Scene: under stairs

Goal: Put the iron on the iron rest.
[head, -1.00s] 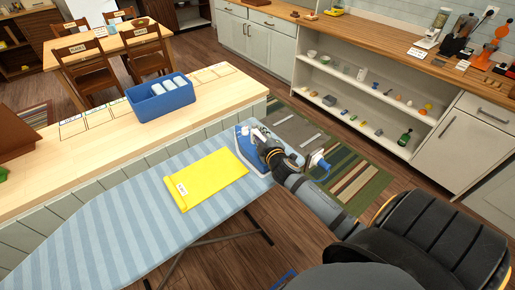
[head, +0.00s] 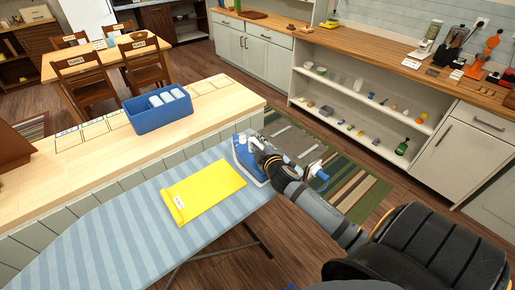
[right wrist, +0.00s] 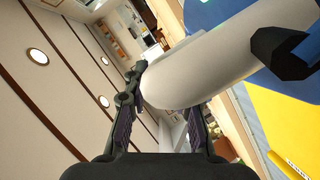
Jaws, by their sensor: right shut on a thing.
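The blue-and-white iron (head: 243,160) is at the right end of the striped ironing board (head: 110,235). My right gripper (head: 264,157) reaches in from the right and is shut on the iron's handle. In the right wrist view the pale handle (right wrist: 195,72) lies between the two fingers (right wrist: 165,125). I cannot tell whether the iron's sole touches the board. A small blue-and-white thing (head: 319,171) shows just beyond my right wrist; I cannot tell what it is. I cannot make out the iron rest clearly. My left gripper is out of view.
A folded yellow cloth (head: 203,190) with a label lies on the board, left of the iron. Behind is a wooden counter (head: 95,170) with a blue bin (head: 158,108) holding white items. Open shelves (head: 365,105) stand at the back right. Floor and a striped rug (head: 350,185) lie between.

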